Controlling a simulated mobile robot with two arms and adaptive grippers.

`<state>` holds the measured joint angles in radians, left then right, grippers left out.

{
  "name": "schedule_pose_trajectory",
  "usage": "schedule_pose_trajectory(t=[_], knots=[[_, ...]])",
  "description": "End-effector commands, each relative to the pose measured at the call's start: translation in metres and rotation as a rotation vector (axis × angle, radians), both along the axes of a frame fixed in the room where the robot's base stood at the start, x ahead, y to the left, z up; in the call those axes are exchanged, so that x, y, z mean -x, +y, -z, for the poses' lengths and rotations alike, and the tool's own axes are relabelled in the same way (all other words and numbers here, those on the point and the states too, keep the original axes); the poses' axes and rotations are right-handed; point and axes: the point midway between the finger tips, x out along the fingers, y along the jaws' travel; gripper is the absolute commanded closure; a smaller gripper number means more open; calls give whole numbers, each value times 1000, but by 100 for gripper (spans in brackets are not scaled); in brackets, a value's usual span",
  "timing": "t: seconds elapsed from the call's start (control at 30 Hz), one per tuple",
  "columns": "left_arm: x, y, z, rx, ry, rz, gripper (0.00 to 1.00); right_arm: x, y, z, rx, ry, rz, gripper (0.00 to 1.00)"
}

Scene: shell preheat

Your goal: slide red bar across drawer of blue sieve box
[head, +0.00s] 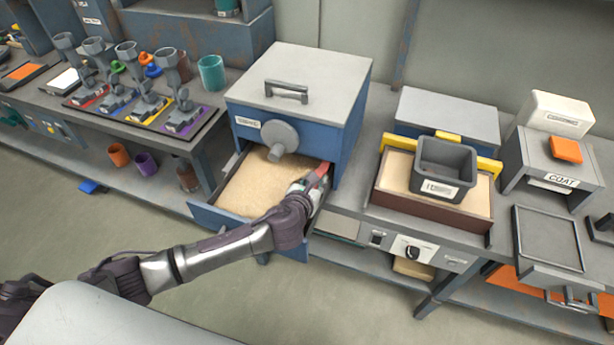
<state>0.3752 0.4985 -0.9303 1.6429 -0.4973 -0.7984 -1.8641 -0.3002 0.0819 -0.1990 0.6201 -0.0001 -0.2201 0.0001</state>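The blue sieve box (345,133) has a grey lid with a handle and a round grey knob on its front. Its drawer (232,219) is pulled out and filled with pale sand-like material. The red bar (320,176) shows as a short piece at the drawer's right side, close to the box front. My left gripper (312,184) is at the red bar, over the drawer's right edge. Its fingers are small and partly hidden by my wrist, so I cannot tell whether they are closed on the bar. My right gripper is not in view.
Right of the box stand a brown sand-filled tray (465,213) with a dark bin (447,162) and yellow bars, then a grey COAT stand (547,158) with an orange block. A rack of several dark ladle-like tools (150,121) is at left.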

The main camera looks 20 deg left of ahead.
Motion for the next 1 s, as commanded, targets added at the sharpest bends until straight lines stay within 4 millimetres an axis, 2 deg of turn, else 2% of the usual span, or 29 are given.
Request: schedule_pose_trajectory(t=[0.27,0.3,0.43,0.77,0.87,1.0], knots=[[2,-5,0,6,0,10,100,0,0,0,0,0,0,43],[2,-5,0,7,1,11,66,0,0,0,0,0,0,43],[2,-5,0,7,1,10,46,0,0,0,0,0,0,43],[3,-3,0,5,0,7,46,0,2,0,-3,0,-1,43],[10,-2,-3,4,0,7,46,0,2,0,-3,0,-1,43],[34,-1,-13,5,1,9,46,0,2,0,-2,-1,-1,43]])
